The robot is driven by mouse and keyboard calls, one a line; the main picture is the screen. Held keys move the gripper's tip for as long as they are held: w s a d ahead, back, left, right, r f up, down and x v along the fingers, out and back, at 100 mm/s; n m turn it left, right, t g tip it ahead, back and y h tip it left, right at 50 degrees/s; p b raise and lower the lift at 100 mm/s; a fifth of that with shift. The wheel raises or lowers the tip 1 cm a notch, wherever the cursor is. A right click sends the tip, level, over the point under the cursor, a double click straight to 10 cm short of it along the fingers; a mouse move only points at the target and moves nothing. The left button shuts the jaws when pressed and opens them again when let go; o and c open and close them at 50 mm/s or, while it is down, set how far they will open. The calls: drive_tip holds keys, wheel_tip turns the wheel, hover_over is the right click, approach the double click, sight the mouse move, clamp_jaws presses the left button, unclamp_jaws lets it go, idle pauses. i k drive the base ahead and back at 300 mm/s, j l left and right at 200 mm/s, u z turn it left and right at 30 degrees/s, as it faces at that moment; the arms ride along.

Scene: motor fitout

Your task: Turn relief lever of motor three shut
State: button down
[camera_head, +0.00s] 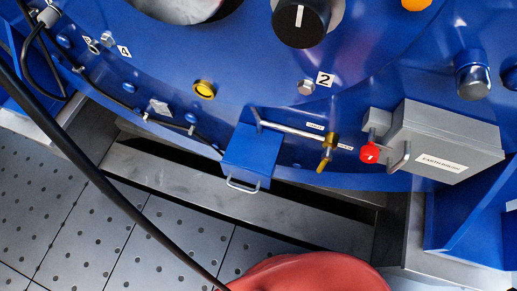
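A brass valve with a small yellow lever (322,166) sits at the end of a thin silver pipe (290,130), low on a large blue motor housing (250,65). The lever points down and slightly left, across the line of the pipe. Two small white labels are beside it, too small to read. My gripper is not in view.
A blue box with a wire handle (250,160) is left of the valve. A red knob (369,151) and grey "EARTH BRUSH" box (447,140) are right. A black cable (110,190) crosses the left side above perforated floor plates (130,225).

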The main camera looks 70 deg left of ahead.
sight(326, 157)
drive_tip(key=u, duration=2.05)
drive_tip(key=k+j+z, duration=0.45)
drive_tip(key=k+j, duration=0.15)
drive_tip(key=k, duration=0.15)
